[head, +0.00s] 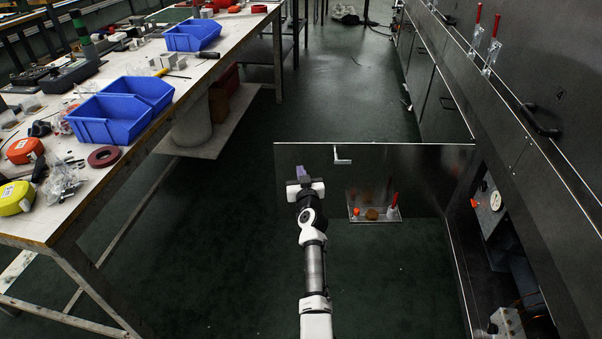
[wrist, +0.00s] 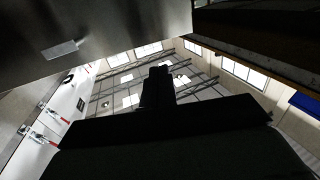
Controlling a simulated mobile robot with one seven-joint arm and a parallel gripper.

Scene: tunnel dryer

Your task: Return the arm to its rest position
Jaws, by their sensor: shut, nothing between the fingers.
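My arm (head: 315,265) reaches forward from the bottom middle of the head view. My gripper (head: 300,172) is at its end, in front of the open dark metal door panel (head: 400,175), near that panel's left part. The fingers are shut and hold nothing. In the wrist view my gripper (wrist: 158,82) shows as a dark shape pointing up, with the door panel's underlit surface (wrist: 100,30) at upper left. I cannot tell from these views whether the gripper touches the panel.
A workbench (head: 130,160) with blue bins (head: 120,110) and tools stands at left. The dryer's dark wall (head: 540,130) runs along the right, with an open compartment (head: 505,250) beside the panel. Floor (head: 220,250) is clear between bench and arm.

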